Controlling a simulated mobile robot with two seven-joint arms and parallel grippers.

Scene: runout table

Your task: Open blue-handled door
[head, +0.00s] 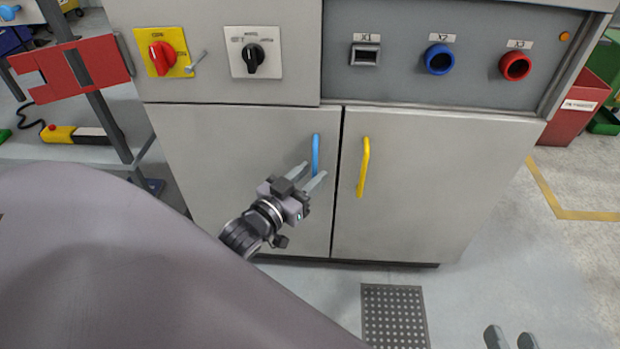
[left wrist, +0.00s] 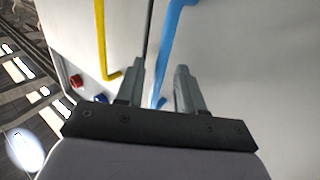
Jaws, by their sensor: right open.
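The blue handle (head: 316,155) is a vertical bar near the right edge of the grey left cabinet door (head: 235,150), which is shut. My left gripper (head: 312,171) is at the lower part of this handle, with its fingers apart. In the left wrist view the blue handle (left wrist: 168,55) shows between and beyond the two open fingers (left wrist: 158,82). I cannot tell whether a finger touches it. My right gripper (head: 511,339) shows only as two separated fingertips at the bottom edge, open and away from the cabinet.
The right door (head: 430,185) has a yellow handle (head: 363,165) close beside the blue one. Above are a red switch (head: 162,56), a black switch (head: 254,57) and sockets. A perforated floor plate (head: 394,315) lies in front. A red bin (head: 575,115) stands at right.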

